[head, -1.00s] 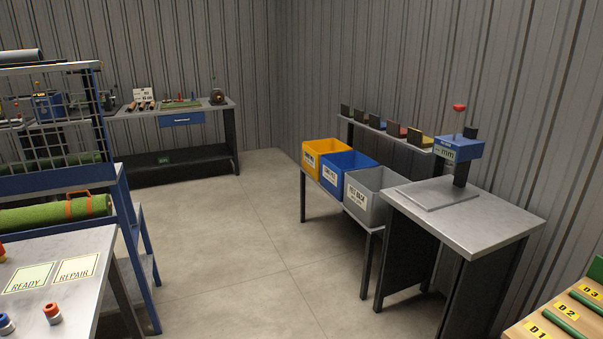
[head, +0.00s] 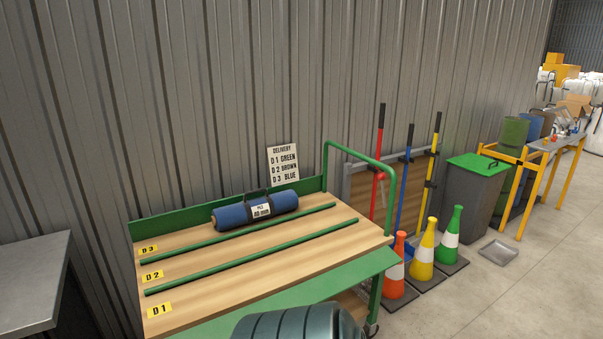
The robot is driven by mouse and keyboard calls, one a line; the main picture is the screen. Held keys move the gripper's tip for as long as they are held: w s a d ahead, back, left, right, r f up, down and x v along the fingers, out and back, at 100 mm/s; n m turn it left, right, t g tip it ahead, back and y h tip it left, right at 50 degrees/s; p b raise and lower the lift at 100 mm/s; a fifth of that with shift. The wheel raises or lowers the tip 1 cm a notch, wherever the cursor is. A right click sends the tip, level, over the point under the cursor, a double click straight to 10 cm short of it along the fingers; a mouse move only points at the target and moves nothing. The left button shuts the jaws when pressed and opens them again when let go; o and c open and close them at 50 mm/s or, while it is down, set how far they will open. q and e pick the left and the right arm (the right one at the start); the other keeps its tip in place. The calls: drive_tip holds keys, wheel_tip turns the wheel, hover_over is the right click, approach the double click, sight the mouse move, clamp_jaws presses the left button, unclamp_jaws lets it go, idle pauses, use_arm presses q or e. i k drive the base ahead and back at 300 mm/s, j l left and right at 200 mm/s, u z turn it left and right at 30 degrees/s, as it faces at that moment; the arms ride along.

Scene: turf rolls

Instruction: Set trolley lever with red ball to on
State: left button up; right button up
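The green-framed trolley (head: 290,262) with a wooden deck stands at the middle of the head view against the wall. Its deck has lanes marked D1, D2 and D3, split by green bars. A blue roll (head: 232,217) with a dark strap and a white label lies in the D3 lane. A green handle hoop (head: 358,152) rises at the trolley's right end. Neither of my grippers is in view.
A delivery sign (head: 283,165) stands behind the trolley. Orange (head: 397,268), yellow (head: 424,252) and green (head: 452,236) cones stand to its right, before long-handled tools. A green-lidded bin (head: 470,195) and metal tray (head: 499,253) follow. A grey bench (head: 30,285) is at left.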

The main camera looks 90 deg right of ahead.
sight(382, 176)
drive_tip(key=z, duration=2.25)
